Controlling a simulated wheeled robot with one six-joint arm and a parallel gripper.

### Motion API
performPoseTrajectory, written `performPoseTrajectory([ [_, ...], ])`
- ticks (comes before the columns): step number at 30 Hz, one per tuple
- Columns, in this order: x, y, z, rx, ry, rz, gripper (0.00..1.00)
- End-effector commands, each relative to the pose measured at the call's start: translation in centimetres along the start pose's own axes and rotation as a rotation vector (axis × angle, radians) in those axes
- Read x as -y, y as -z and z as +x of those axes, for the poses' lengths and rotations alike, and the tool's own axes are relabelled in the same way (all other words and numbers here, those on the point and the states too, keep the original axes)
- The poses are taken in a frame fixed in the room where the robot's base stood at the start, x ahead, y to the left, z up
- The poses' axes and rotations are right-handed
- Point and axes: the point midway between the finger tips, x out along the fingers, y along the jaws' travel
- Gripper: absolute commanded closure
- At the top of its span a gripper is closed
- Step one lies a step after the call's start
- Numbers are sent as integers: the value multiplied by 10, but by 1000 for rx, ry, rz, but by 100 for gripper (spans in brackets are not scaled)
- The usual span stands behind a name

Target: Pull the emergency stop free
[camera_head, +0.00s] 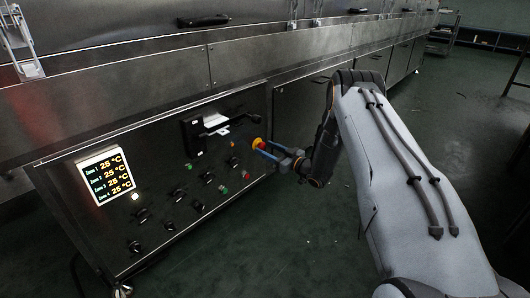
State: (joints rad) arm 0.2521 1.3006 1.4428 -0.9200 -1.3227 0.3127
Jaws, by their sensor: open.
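The jaws are open. The fingertips overlap the button's lower right edge in the picture. I cannot tell whether they touch it or lie on both sides of it. Part of the button is hidden by the fingers.
Near the button are green and red buttons and several black knobs (179,195). A lit temperature display (105,175) is at the panel's left. A black recess with a white piece (214,122) lies above the knobs. The green floor (290,240) in front is clear.

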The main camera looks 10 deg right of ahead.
Motion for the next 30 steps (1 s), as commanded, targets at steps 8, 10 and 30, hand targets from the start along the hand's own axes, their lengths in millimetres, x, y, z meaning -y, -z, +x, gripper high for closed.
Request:
performPoseTrajectory([
  [8, 0, 0, 12, 2, 0, 1, 50],
  [10, 0, 0, 11, 1, 0, 1, 50],
  [30, 0, 1, -1, 2, -2, 2, 100],
])
